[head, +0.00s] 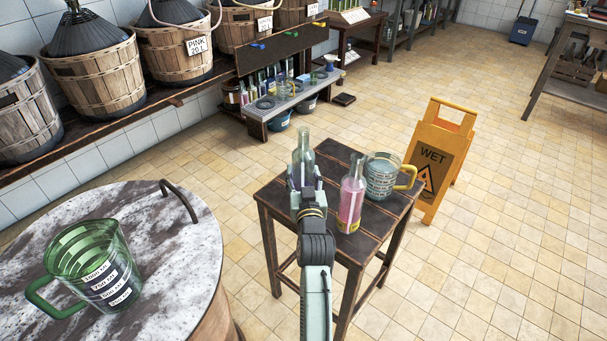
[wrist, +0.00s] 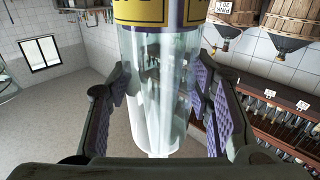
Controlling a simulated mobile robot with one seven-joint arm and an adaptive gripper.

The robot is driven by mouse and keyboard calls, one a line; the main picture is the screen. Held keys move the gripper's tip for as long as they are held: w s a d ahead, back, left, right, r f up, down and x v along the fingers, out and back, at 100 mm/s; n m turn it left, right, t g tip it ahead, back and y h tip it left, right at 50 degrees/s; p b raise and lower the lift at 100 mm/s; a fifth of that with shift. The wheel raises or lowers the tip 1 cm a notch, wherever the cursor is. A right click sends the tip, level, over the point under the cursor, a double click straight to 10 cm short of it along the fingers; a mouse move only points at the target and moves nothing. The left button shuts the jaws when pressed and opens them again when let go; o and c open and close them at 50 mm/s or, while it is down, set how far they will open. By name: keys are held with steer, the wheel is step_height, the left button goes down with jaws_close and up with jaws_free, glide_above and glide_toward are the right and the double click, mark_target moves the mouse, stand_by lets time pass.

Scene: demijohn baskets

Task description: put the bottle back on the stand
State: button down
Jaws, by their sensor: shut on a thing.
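My gripper (head: 306,192) is shut on a clear glass bottle (head: 304,152), whose neck points up in the head view. In the wrist view the bottle (wrist: 158,85) fills the space between the purple pads and carries a yellow band. It appears over the left part of a dark wooden stool (head: 275,198); my gripper hides its base, so I cannot tell whether it touches. A pink bottle (head: 351,203) stands upright on the stool to the right. A low grey bench stand (head: 300,97) holding several bottles is by the wall.
A clear jug (head: 380,178) with a yellow handle stands on the stool. A yellow wet-floor sign (head: 433,165) is close behind. A green jug (head: 95,270) sits on a round marble top (head: 180,250) at left. Floor is free right of the stool.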

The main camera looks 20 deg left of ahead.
steer(key=shift+f, duration=0.15)
steer(key=c, duration=0.8)
jaws_free()
steer(key=shift+r, duration=0.3)
steer(key=b+v, duration=0.1)
steer(key=v, duration=0.4)
steer(key=b+v, duration=0.2)
steer(key=v, duration=0.3)
steer(key=shift+s+d+f, duration=0.2)
steer(key=shift+s, duration=0.05)
steer(key=shift+s+d+r, duration=0.15)
steer(key=shift+s+d, duration=0.15)
steer(key=shift+s, duration=0.35)
